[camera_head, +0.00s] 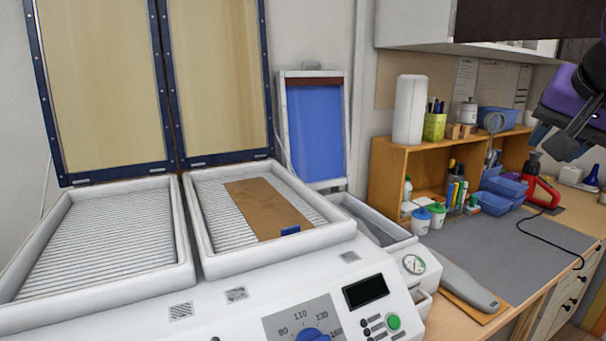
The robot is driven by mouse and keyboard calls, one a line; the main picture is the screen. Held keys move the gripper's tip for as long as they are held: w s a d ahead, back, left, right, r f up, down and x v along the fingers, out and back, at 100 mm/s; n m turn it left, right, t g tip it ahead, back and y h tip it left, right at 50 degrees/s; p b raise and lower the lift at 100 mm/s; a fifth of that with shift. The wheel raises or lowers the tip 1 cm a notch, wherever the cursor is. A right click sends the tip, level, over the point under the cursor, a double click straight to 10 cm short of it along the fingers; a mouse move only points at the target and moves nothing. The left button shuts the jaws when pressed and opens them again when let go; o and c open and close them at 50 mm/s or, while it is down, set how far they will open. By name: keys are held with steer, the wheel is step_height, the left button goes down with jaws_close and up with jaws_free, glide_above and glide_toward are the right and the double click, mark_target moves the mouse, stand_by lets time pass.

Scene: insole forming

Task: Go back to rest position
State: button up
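My gripper (564,140) is at the upper right edge, partly cut off by the frame, in front of the shelf and bench area. Its dark and purple parts show, but its fingers are not clear enough to tell open from shut. It is well away from the white forming machine (130,312). A brown sheet (265,207) with a small blue tab lies on the ribbed bed of the machine's right tray. The left tray (98,236) is empty. Both framed lids (98,80) stand raised.
A wooden shelf (383,180) holds bottles, pens and cups. A grey mat (500,255) covers the bench, with a red tool (541,190) and a black cable at the right. A blue panel (316,135) leans against the wall. The mat's middle is clear.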

steer(key=s+a+f+n+g+y, duration=0.1)
steer(key=s+a+f+n, duration=0.2)
steer(key=f+n, duration=0.1)
steer(key=s+a+f+n+g+y, duration=0.1)
steer(key=s+a+f+n, duration=0.2)
steer(key=f+n, duration=0.2)
steer(key=shift+s+a+f+y, duration=0.25)
steer(key=shift+f+y, duration=0.05)
steer(key=shift+f, duration=0.25)
stand_by(0.8)
